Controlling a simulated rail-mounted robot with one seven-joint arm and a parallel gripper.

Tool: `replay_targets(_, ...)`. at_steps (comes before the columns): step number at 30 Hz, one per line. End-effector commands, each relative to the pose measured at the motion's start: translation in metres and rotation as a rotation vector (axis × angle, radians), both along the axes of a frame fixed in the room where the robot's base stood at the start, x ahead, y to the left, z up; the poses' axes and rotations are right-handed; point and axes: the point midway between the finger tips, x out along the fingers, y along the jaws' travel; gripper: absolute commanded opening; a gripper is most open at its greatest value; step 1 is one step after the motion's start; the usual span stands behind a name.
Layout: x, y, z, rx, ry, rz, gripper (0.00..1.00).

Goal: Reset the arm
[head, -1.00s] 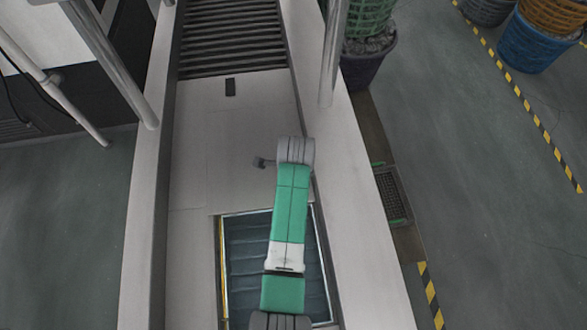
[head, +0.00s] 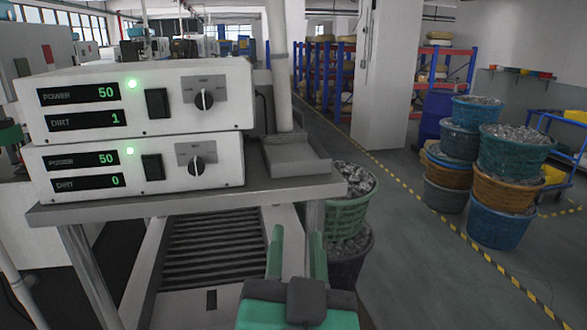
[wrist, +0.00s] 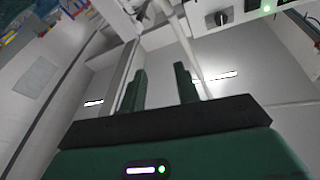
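My gripper (head: 295,240) is in the lower middle of the head view, pointing up, with its two green fingers apart and nothing between them. In the wrist view my gripper (wrist: 160,80) also shows two green fingers well apart, with an empty gap. The wrist camera looks up toward the ceiling. The tank is not visible in the head view now.
Two stacked white control units (head: 145,95) with lit displays reading power 50 stand on a grey shelf (head: 110,214). A ribbed conveyor (head: 210,250) lies below it. Baskets of metal parts (head: 345,210) stand right of the shelf, and more baskets (head: 500,185) farther right.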

Motion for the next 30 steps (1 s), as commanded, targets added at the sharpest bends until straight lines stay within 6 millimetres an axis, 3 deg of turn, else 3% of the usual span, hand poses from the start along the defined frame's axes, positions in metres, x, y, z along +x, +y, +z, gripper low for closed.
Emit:
replay_targets(1,-0.030,0.000,0.030,-0.063,-0.102,-0.017,0.32)
replay_targets(5,-0.113,0.004,0.093,-0.228,-0.353,-0.086,0.32)
replay_targets(6,-0.120,0.005,0.128,-0.245,-0.376,-0.095,0.32)
replay_targets(12,-0.115,0.006,0.231,-0.231,-0.362,-0.084,0.32)
replay_targets(16,-0.115,0.006,0.286,-0.225,-0.359,-0.079,0.32)
replay_targets(21,-0.114,0.007,0.323,-0.221,-0.357,-0.076,0.32)
replay_targets(30,-0.114,0.007,0.323,-0.219,-0.357,-0.074,0.32)
